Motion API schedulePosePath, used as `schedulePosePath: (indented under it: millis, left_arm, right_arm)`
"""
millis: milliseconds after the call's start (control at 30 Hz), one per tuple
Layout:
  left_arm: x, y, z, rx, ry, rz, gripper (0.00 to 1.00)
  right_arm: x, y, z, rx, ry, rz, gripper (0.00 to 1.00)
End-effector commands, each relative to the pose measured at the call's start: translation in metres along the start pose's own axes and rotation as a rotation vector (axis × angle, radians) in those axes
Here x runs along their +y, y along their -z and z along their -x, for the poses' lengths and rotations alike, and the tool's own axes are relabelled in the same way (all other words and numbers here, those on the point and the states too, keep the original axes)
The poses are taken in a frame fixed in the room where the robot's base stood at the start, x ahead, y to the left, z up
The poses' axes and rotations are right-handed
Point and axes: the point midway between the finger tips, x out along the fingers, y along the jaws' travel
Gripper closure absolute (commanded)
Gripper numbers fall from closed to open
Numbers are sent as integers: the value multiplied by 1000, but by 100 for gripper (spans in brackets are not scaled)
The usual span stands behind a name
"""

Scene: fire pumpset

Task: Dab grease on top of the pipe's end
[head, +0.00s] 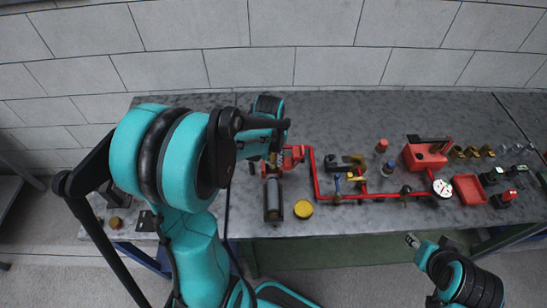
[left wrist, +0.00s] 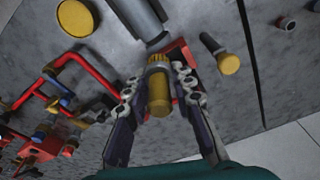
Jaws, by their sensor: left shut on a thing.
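My left gripper (head: 276,152) is over the red vise (head: 292,158) in the head view. In the left wrist view its fingers (left wrist: 160,88) are closed around a brass-yellow cylindrical piece (left wrist: 159,92). I cannot tell for sure what tool it is. The grey pipe (head: 272,196) lies by the vise and shows at the top of the left wrist view (left wrist: 140,16). The held piece appears close to the pipe's end; I cannot tell whether they touch. A round yellow tin (head: 303,209) stands beside the pipe. My right gripper (head: 412,240) is low at the right, its jaws unclear.
Red pipework (head: 316,175) with valves runs right of the vise. Beyond it are a red pump box (head: 426,154), a white gauge (head: 442,188), a red tray (head: 469,189) and several brass fittings. A yellow-ended dark piece (left wrist: 228,62) lies near the vise.

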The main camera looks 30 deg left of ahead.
Motion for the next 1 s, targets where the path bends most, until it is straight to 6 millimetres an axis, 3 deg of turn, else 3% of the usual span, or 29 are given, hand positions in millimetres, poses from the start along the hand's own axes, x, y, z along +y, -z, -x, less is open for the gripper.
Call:
schedulePosePath:
  millis: [500,1000]
  left_arm:
    - [0,-6,-48,0,0,0,100]
    - [0,-6,-51,0,0,0,100]
  right_arm:
    - [0,-22,-30,0,0,0,60]
    - [0,-22,-32,0,0,0,60]
